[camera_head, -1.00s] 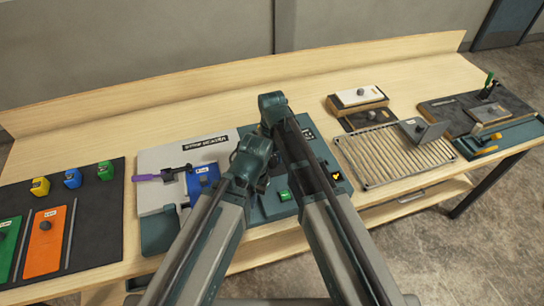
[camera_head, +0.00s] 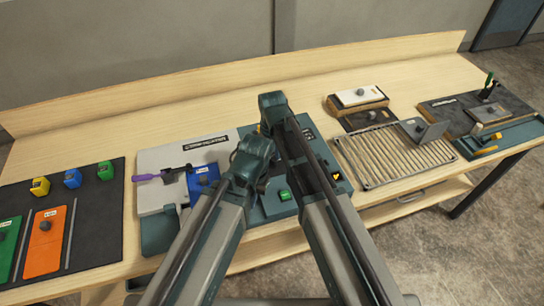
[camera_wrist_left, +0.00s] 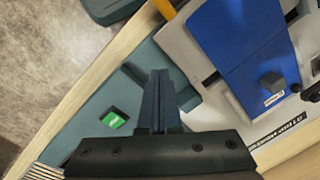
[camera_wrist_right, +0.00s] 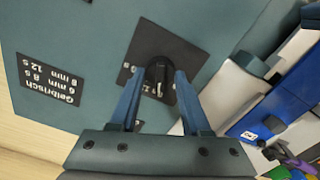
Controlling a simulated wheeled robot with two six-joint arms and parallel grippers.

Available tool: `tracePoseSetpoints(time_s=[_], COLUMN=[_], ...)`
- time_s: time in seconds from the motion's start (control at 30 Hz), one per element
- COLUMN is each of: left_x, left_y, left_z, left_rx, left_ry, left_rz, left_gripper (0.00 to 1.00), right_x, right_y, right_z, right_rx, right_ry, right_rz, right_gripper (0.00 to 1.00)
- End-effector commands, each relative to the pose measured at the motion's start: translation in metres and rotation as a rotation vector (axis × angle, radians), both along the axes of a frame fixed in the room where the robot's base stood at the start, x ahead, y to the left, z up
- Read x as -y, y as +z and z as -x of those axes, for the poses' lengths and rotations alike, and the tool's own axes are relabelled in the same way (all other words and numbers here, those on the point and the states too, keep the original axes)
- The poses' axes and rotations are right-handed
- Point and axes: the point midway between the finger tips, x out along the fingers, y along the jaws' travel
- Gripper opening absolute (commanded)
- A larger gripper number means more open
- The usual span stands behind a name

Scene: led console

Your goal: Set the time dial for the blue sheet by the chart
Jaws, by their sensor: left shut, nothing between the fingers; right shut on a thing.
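The time dial (camera_wrist_right: 157,78) is a black knob on a dark square plate of the teal console. My right gripper (camera_wrist_right: 158,80) is shut on the knob, one finger each side. The chart (camera_wrist_right: 50,80) is a dark label with white text, upside down in the right wrist view; I make out "6 mm 8 s" and "8 mm 12 s". The blue sheet (camera_wrist_left: 240,45) lies on the pale fixture beside the console, with a dark knob on it; it also shows in the head view (camera_head: 204,180). My left gripper (camera_wrist_left: 160,85) is shut and empty above the console's edge.
A green button (camera_wrist_left: 113,118) is on the console near my left gripper. A purple-handled tool (camera_head: 150,177) rests at the fixture. A wire rack (camera_head: 390,155) stands to the right; a dark mat with an orange sheet (camera_head: 45,255) lies left. My arms hide much of the console.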

Motion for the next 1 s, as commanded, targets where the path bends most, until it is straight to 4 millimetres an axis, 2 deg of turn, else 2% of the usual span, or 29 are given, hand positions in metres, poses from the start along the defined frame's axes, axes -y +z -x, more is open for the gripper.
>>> tracePoseSetpoints(time_s=[0.53,0.57,0.7,1.0], left_x=[0.0,0.0,0.0,0.0], left_y=[-0.0001,-0.0001,-0.0001,0.0004], left_z=[0.0,0.0,0.0,0.0], left_rx=[0.0,0.0,0.0,0.0], left_ry=[0.0,0.0,0.0,0.0], left_rz=[0.0,0.0,0.0,0.0], left_gripper=[0.0,0.0,0.0,0.0], right_x=[0.0,0.0,0.0001,0.0], right_y=[-0.0001,-0.0001,-0.0001,0.0004], right_z=[0.0004,0.0004,0.0003,0.0001], right_rx=[-0.001,-0.001,-0.001,0.0], right_ry=[0.019,0.019,0.018,0.018], right_rz=[0.001,0.001,0.001,0.0], right_gripper=[0.0,0.53,0.77,0.77])
